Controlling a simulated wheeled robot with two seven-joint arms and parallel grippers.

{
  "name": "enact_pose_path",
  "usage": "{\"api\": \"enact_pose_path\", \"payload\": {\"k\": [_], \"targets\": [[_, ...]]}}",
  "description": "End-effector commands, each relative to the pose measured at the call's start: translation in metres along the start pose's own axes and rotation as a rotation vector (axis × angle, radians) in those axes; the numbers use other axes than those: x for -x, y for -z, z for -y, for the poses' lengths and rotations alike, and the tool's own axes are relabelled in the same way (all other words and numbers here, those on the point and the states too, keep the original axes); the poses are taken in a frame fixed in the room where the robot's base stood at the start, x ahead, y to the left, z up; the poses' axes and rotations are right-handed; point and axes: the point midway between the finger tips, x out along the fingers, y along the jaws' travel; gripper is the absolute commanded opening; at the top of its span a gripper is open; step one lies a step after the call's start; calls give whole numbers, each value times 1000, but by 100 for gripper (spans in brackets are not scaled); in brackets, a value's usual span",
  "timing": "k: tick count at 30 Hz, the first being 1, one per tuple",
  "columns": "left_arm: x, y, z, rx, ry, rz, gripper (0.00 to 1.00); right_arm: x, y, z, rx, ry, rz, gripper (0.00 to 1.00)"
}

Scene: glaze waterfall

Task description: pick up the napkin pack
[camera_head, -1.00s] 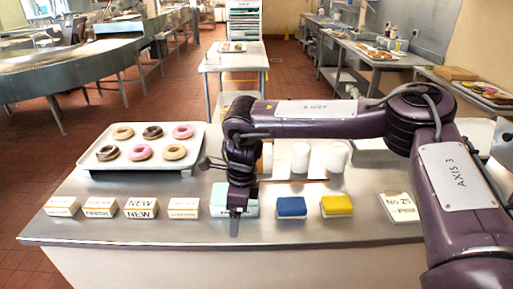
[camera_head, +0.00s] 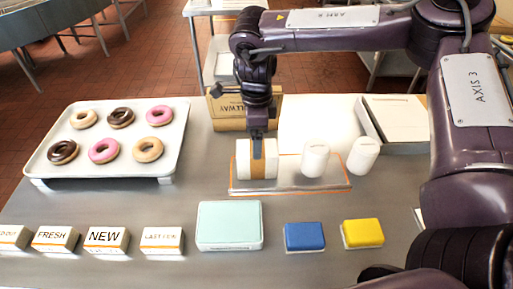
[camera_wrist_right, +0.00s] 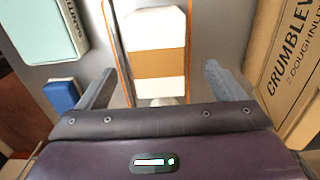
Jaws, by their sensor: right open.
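The napkin pack (camera_head: 243,160), a white block with a tan paper band, stands on an orange-edged tray (camera_head: 272,186) in the middle of the steel counter. It also shows in the right wrist view (camera_wrist_right: 153,28). My right gripper (camera_head: 257,146) points down at the pack from above. In the right wrist view its two fingers (camera_wrist_right: 158,78) are spread wide, one to each side of the pack, with gaps between. I cannot tell how deep the fingers reach. My left gripper is not in view.
Two white rolls (camera_head: 315,160) stand right of the pack. A cardboard doughnut box (camera_head: 228,112) stands close behind. A mint box (camera_head: 229,224), blue sponge (camera_head: 304,237) and yellow sponge (camera_head: 362,233) lie in front. A doughnut tray (camera_head: 172,155) is left, label blocks (camera_head: 107,239) front left.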

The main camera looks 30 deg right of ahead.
Motion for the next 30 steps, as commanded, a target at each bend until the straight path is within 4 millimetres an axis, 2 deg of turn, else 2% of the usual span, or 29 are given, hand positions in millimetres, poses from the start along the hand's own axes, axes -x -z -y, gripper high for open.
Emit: {"api": "enact_pose_path", "payload": {"k": [8, 12, 15, 24, 30], "targets": [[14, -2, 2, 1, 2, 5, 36, -30, 2, -1, 1, -4, -4, 89], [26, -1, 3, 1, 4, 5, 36, -52, 3, 0, 0, -4, -5, 89], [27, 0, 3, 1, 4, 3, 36, -66, 2, 0, 0, -3, -3, 89], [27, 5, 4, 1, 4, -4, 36, -73, 2, 1, 0, 0, -1, 89], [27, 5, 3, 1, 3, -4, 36, -73, 2, 1, 0, -1, -1, 64]]}}
